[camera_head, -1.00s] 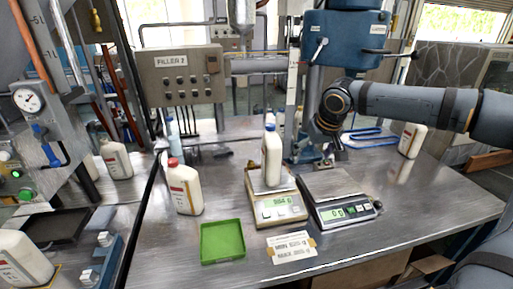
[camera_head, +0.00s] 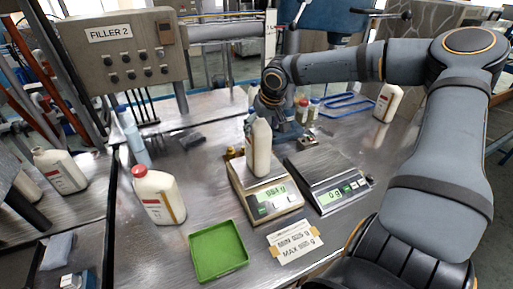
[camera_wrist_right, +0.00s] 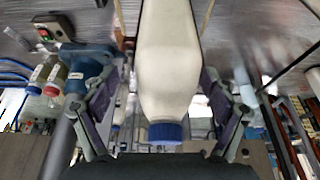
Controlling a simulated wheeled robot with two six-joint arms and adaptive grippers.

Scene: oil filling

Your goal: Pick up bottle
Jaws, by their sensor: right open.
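A white bottle (camera_head: 261,150) stands upright on the left scale (camera_head: 275,203). In the wrist view the two fingers of my right gripper (camera_wrist_right: 161,78) are spread, one on each side of the bottle (camera_wrist_right: 166,60), with gaps visible. My left gripper is not in view.
A red-capped bottle (camera_head: 160,196) stands left of the scale, and another bottle (camera_head: 61,170) farther left. The right scale (camera_head: 330,184) is empty. A green tray (camera_head: 217,251) and a MIN/MAX card (camera_head: 294,242) lie in front. A white bottle (camera_head: 388,101) stands back right.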

